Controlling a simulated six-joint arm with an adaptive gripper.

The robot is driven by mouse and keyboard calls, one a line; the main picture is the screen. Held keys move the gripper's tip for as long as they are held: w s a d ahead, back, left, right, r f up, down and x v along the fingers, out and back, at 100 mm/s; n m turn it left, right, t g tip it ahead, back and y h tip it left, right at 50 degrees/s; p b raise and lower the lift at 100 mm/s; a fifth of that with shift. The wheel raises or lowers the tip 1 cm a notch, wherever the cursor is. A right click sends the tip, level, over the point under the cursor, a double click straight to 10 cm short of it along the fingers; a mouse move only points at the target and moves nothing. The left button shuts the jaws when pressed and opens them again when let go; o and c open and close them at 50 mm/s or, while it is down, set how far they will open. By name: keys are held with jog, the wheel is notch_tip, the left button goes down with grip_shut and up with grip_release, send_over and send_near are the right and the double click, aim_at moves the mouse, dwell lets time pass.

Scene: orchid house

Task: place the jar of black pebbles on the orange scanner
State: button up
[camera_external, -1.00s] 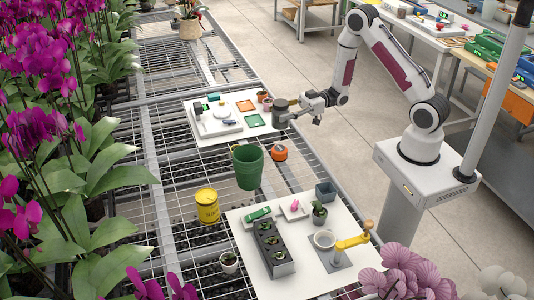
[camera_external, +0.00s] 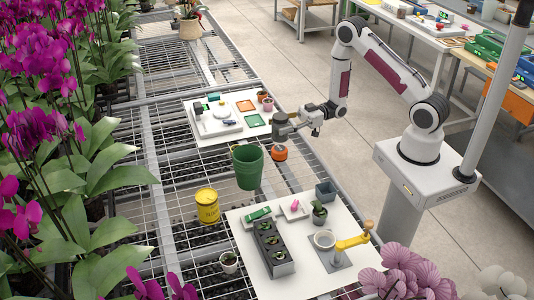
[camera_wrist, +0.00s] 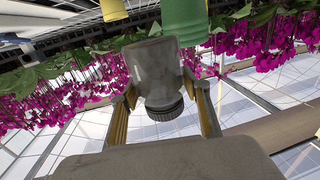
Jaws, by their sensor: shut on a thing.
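My gripper (camera_external: 292,124) is shut on a dark grey jar (camera_external: 280,127), held above the bench right of the white board. In the wrist view the jar (camera_wrist: 155,72) sits between the yellow-lined fingers of my gripper (camera_wrist: 160,88), its ridged lid toward the bottom of the picture. Its contents cannot be made out. A flat orange-framed square (camera_external: 245,105), which looks like the orange scanner, lies on the white board, left of and behind the jar. It appears bare.
A green-framed square (camera_external: 254,121) lies beside the orange one on the white board (camera_external: 205,135). A green bucket (camera_external: 248,168), an orange round object (camera_external: 279,154) and a yellow tin (camera_external: 208,206) stand nearby. A nearer white board (camera_external: 317,280) carries planters and a yellow-handled device.

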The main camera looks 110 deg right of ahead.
aim_at(272, 137)
dwell(0.3)
jog(key=shift+f, duration=2.05)
jog(key=shift+f, duration=0.15)
jog(key=o, duration=1.5)
jog(key=shift+s+d, duration=0.3)
jog(key=shift+s, duration=1.65)
jog(key=shift+s+d, duration=0.35)
jog(key=shift+s, duration=1.65)
jog(key=shift+s+d, duration=0.3)
jog(key=shift+s, duration=1.65)
